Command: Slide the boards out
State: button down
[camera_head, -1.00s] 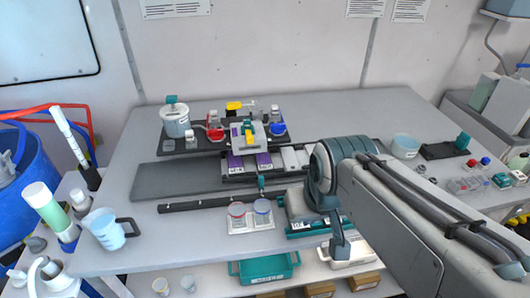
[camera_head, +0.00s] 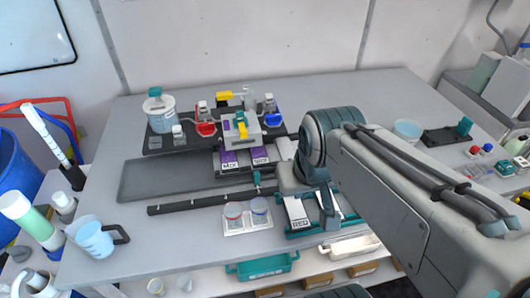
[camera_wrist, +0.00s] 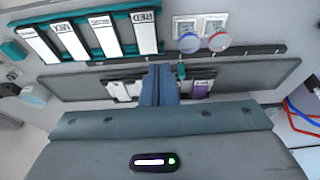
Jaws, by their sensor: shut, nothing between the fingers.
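Purple-and-white labelled boards (camera_head: 229,160) lie side by side under the small dosing unit (camera_head: 242,128) in the head view. In the wrist view a purple board (camera_wrist: 203,88) and white boards (camera_wrist: 120,90) lie on the grey slab to either side of my fingers. A teal rack (camera_wrist: 96,14) holds several white labelled boards, one reading RED (camera_wrist: 145,33); it also shows beside my arm in the head view (camera_head: 300,231). My gripper (camera_wrist: 160,70) is shut and empty, pointing toward the dark rail. In the head view my arm hides its fingertips.
A dark rail (camera_head: 190,205) with a teal knob (camera_head: 257,178) runs across the table before the grey slab (camera_head: 160,180). A jug (camera_head: 95,238) is at left.

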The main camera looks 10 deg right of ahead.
dwell(0.4)
jog(key=c, duration=1.4)
grip_release()
jog(key=shift+w+f+b, duration=0.15)
jog(key=shift+w+b, duration=0.05)
jog(key=shift+b, duration=0.15)
jog(key=shift+o, duration=0.2)
jog(key=b, duration=1.7)
send_near(257, 174)
jog(key=shift+t, duration=0.4)
jog(key=x, duration=0.7)
jog(key=b+x, duration=0.1)
jog(key=x, duration=0.3)
jog(key=shift+s+f, duration=0.25)
jog(key=shift+f, duration=0.05)
grip_shut()
